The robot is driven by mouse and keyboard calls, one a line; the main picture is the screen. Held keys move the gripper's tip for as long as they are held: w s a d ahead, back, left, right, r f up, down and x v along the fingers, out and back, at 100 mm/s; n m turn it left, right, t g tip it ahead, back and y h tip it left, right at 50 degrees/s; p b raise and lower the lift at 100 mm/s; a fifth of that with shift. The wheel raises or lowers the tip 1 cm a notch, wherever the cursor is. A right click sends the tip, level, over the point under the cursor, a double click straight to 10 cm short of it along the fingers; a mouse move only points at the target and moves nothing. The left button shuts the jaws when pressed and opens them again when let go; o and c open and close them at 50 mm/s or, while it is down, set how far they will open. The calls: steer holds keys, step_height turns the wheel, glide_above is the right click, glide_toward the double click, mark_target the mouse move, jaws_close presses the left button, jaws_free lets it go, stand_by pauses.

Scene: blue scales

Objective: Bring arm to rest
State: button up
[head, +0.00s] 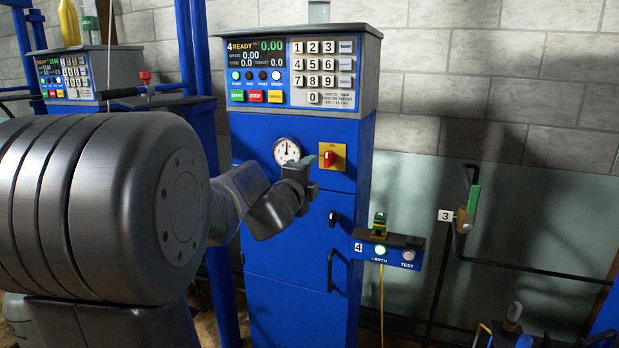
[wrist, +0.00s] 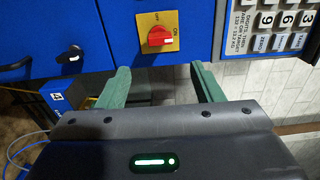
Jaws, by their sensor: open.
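My gripper (head: 308,182) is in front of the blue scale cabinet (head: 300,235) in the head view, a little left of the red switch. In the wrist view its two green fingers (wrist: 158,86) stand wide apart with nothing between them. The red rotary switch on its yellow plate (wrist: 158,32) lies beyond the fingertips; it also shows in the head view (head: 330,158). My grey arm (head: 130,205) fills the left of the head view and hides part of the cabinet and floor.
A keypad and display panel (head: 293,70) top the cabinet, with a round gauge (head: 287,151) below. Black door handles (head: 331,270) stick out. A small blue earth/test box (head: 388,248) is right of the cabinet. A pipe with a green-handled valve (head: 468,208) is on the wall.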

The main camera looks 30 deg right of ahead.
mark_target(326, 161)
stand_by(0.4)
steer(key=p+x, duration=0.1)
steer(key=x, duration=1.3)
steer(key=shift+s+a+f, duration=0.1)
steer(key=shift+s+a, duration=0.05)
